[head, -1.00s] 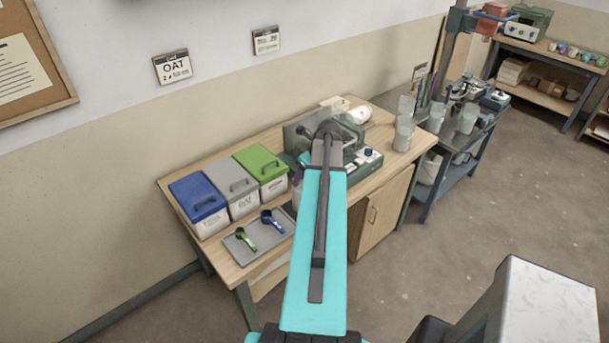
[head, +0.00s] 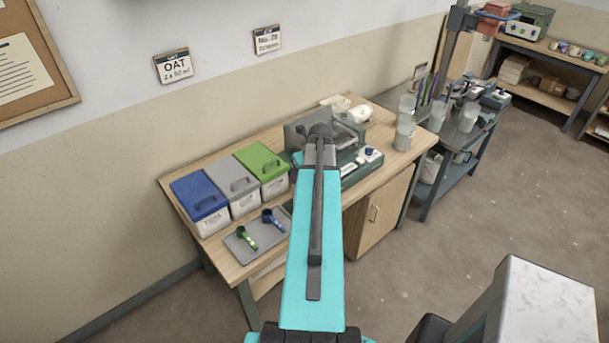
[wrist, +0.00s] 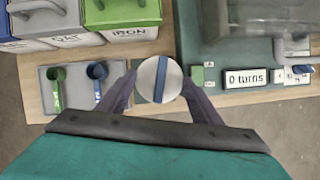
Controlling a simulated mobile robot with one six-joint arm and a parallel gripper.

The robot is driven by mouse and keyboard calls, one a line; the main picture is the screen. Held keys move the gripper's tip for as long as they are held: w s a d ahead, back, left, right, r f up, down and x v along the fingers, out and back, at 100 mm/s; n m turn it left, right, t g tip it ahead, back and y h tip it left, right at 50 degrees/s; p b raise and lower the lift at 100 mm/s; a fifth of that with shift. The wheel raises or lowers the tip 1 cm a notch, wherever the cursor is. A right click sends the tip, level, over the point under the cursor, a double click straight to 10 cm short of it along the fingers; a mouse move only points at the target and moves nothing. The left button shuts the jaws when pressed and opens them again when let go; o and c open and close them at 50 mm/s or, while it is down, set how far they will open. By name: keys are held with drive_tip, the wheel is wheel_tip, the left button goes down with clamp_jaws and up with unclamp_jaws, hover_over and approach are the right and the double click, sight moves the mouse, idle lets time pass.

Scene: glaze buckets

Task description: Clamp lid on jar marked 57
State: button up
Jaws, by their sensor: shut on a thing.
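In the wrist view my gripper (wrist: 160,82) is shut on a round pale lid (wrist: 148,72) with a blue bar across its top. One finger is on each side of it. It is seen from straight above, so I cannot tell whether a jar is under it. It is held left of a green machine (wrist: 235,55) with a "0 turns" display. In the head view my arm hides the gripper and the lid. Several pale jars (head: 404,132) stand at the bench's right end and beyond. No mark 57 is readable.
A grey tray (head: 238,252) with a green scoop (head: 247,238) and a blue scoop (head: 269,218) lies left of my arm. Blue, grey and green lidded bins (head: 262,162) stand behind it. The machine (head: 360,170) fills the bench's middle.

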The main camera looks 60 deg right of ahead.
drive_tip(key=shift+w+a+f+m+g+h, duration=0.1)
drive_tip(key=shift+m+g+h, duration=0.2)
drive_tip(key=shift+m, duration=0.65)
drive_tip(key=shift+a+m+g+h, duration=0.1)
drive_tip(key=shift+m+g+h, duration=0.2)
drive_tip(key=shift+m, duration=0.65)
drive_tip(key=o, duration=1.1)
drive_tip(key=shift+o, duration=0.2)
drive_tip(key=shift+b+v, duration=0.65)
drive_tip(key=shift+v, duration=0.7)
drive_tip(key=b+v, duration=0.3)
drive_tip(key=v, duration=0.8)
